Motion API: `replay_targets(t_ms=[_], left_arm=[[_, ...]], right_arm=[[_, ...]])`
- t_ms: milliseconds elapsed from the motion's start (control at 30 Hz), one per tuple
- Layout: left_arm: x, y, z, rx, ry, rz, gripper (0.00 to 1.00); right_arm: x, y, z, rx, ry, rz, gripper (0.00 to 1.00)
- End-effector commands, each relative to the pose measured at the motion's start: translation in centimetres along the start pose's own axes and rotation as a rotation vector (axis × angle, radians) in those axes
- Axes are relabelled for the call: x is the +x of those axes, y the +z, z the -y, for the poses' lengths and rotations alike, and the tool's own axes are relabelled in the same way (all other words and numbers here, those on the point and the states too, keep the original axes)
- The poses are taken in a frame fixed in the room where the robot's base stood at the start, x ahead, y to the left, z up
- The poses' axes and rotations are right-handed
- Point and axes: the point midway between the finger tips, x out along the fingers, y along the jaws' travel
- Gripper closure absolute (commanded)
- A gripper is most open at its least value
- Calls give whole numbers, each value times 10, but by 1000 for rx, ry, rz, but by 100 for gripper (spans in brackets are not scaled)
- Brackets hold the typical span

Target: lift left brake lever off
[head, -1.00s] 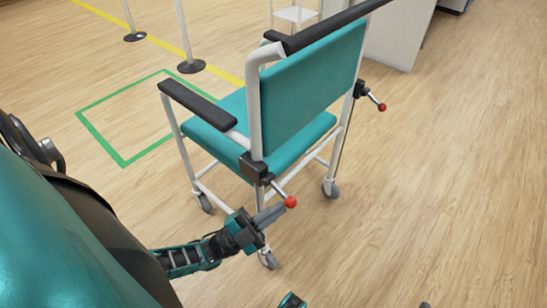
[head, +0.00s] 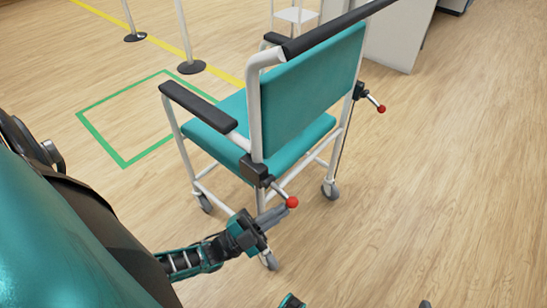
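A teal wheeled chair (head: 305,105) with white tube frame stands in the middle of the head view, its back toward me. Its left brake lever (head: 281,191) is a short metal rod with a red ball, coming out of a black block (head: 256,170) low on the near back post. The right brake lever (head: 375,102) with its red ball is on the far post. My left gripper (head: 277,214) is just below the left lever's red ball. Its fingers look close together, and whether they touch the lever is unclear. Only a small part of my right arm shows at the bottom edge.
A green outlined square (head: 123,165) is on the wood floor left of the chair. Barrier posts with black bases (head: 192,67) stand behind it along a yellow line. A white cabinet (head: 399,35) is at the back. The floor on the right is clear.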

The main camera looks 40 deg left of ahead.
Motion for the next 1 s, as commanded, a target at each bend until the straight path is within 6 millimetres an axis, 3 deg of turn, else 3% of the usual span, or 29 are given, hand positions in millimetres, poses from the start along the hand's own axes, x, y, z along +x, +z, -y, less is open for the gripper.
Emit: replay_targets(t_ms=[233, 567, 1000], left_arm=[[11, -12, 4, -116, -87, -4, 100], [20, -25, 14, -110, -82, -5, 100], [17, -20, 10, -110, -79, -3, 100]], right_arm=[[-2, -1, -2, -1, 5, 3, 57], [-7, -2, -4, -3, 12, 6, 57], [-4, 3, -5, -5, 13, 9, 57]])
